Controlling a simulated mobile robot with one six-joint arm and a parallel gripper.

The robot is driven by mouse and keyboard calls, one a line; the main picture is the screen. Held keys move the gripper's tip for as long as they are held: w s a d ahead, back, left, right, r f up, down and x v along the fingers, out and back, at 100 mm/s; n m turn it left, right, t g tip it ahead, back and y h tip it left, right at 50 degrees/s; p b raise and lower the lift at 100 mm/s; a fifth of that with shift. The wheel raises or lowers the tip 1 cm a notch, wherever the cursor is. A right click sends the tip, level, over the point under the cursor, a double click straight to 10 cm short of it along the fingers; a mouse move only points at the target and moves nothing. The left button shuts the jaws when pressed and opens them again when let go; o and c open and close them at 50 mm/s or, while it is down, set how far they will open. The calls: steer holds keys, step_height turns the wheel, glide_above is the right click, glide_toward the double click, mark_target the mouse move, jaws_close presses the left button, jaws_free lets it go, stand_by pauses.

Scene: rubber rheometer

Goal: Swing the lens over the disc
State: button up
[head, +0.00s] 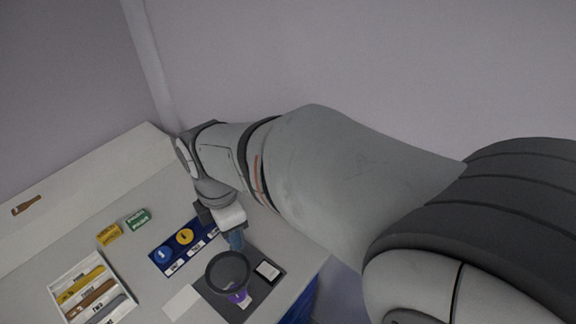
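The lens (228,272) is a round magnifier with a dark rim, above a dark grey mat (211,304) near the front of the bench. A purple piece (239,296), possibly the disc, shows partly at the lens's lower right edge; the rim hides the rest. My gripper (234,238) points down just beyond the lens, at the end of the blue strip. A small bluish shape shows at its fingertips; I cannot tell what it is, whether the gripper touches the lens, or whether its fingers are open.
A blue strip (172,247) holds a yellow disc (185,237), a blue disc (163,255) and labels. A white tray (62,274) with several coloured bars stands at left. Green (137,220) and yellow (108,234) boxes lie behind. A black-and-white square (267,271) lies on the mat.

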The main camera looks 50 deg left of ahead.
step_height(320, 180, up, 8)
steer(key=shift+f+b, duration=0.1)
steer(key=shift+b, duration=0.2)
stand_by(0.3)
stand_by(0.5)
